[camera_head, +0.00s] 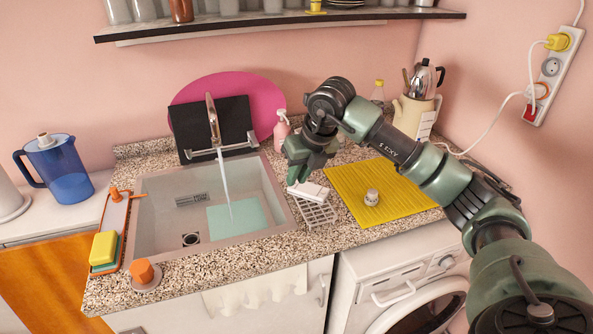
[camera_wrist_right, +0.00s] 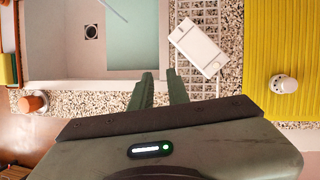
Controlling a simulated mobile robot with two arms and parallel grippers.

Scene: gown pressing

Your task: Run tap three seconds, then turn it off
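The tap (camera_head: 212,118) stands at the back of the sink (camera_head: 268,215), in front of a dark panel. A stream of water (camera_head: 225,180) runs from its spout into the basin, onto a pale teal sheet (camera_head: 238,218). The stream also shows at the top of the right wrist view (camera_wrist_right: 112,9). My right gripper (camera_head: 297,178) is over the counter near the sink's right edge, apart from the tap. In the right wrist view its two fingers (camera_wrist_right: 161,78) are apart with nothing between them. My left gripper is not in view.
A white block (camera_head: 308,190) lies on a wire rack (camera_head: 317,212) beside the sink. A pink soap bottle (camera_head: 281,131) stands behind my gripper. A yellow mat (camera_head: 370,185) lies on the right. An orange-topped knob (camera_head: 143,272) and sponge tray (camera_head: 112,235) border the sink.

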